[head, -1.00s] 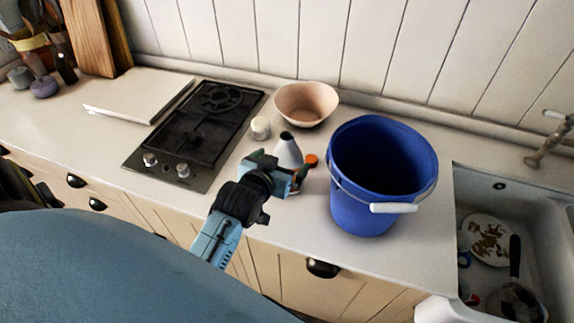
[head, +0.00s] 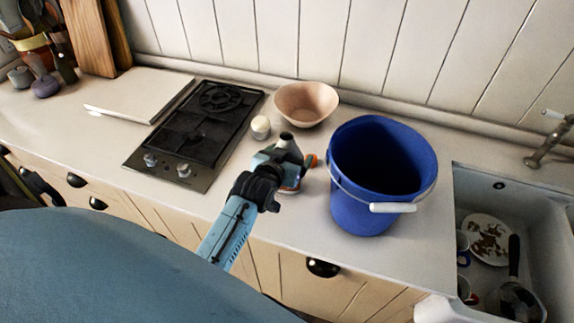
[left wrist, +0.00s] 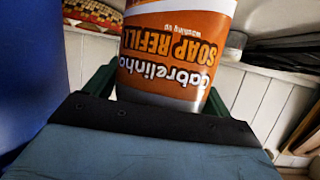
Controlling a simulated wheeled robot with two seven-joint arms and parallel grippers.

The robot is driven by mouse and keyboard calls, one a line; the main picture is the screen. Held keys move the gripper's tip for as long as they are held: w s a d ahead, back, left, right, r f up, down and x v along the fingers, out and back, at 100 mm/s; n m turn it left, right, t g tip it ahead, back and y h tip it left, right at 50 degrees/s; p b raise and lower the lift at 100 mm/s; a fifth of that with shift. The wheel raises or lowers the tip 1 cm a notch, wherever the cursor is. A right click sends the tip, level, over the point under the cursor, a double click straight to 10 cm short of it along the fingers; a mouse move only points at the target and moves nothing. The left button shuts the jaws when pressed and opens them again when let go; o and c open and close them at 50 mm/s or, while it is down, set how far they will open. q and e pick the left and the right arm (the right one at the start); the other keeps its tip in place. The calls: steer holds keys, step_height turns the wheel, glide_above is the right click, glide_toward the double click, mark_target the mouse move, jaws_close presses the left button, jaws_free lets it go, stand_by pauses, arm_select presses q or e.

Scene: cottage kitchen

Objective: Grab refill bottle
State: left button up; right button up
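The refill bottle (head: 288,148) stands on the counter left of the blue bucket. My right gripper is not in view.
The blue bucket (head: 365,205) with a white handle grip stands close right of the bottle. Behind are a white jar (head: 261,127) and a pink bowl (head: 305,101). The hob (head: 195,135) is left, the sink (head: 500,180) right.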

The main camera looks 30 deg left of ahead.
arm_select(q)
steer(key=c, duration=0.7)
steer(key=shift+c, duration=0.7)
steer(key=shift+r, duration=0.2)
